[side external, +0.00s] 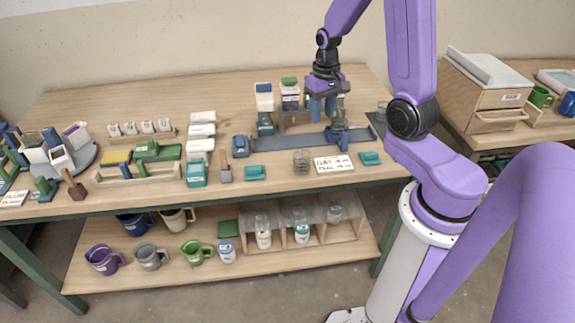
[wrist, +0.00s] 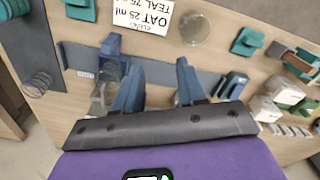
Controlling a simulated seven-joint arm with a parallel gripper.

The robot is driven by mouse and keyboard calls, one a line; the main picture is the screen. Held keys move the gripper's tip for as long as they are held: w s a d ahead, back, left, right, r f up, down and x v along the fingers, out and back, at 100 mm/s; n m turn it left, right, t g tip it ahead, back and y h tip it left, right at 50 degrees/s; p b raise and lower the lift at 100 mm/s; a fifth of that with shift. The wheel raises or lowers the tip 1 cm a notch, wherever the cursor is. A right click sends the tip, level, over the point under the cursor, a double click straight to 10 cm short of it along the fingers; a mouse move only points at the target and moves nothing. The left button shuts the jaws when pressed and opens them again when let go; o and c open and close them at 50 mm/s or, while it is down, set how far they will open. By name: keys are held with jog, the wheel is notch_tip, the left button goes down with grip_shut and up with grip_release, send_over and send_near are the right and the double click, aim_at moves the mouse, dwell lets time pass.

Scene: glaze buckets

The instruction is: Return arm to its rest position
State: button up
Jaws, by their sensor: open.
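My purple arm reaches over the wooden table. My gripper (side external: 323,112) hangs above the back right part of the table, fingers pointing down. In the wrist view the two blue fingers of my gripper (wrist: 158,64) stand apart with nothing held between them. A blue device (side external: 338,133) stands on a long grey strip just below and right of the fingers. In the wrist view this blue device (wrist: 111,57) shows beside the left finger. Whether the fingers clear it by much is hard to tell.
A written card (side external: 334,165), a glass jar (side external: 302,161) and teal blocks (side external: 255,173) lie near the front edge. Upright containers (side external: 290,95) stand close left of my gripper. Several mugs (side external: 150,256) sit on the lower shelf. A wooden drawer box (side external: 487,92) stands at right.

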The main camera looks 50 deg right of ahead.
jog(key=s+a+r+n, duration=0.2)
jog(key=a+n, duration=0.2)
jog(key=a, duration=0.3)
jog(key=s+a+r+n, duration=0.3)
jog(key=a+n, duration=0.1)
jog(key=a, duration=0.3)
jog(key=s+a+r+n, duration=0.1)
jog(key=s+a+n, duration=0.2)
jog(key=s, duration=0.4)
jog(key=s+a+r+n, duration=0.2)
jog(key=s+n, duration=0.3)
jog(key=s, duration=0.3)
jog(key=shift+a+r+n, duration=0.25)
jog(key=shift+a+n, duration=0.15)
jog(key=shift+a, duration=0.2)
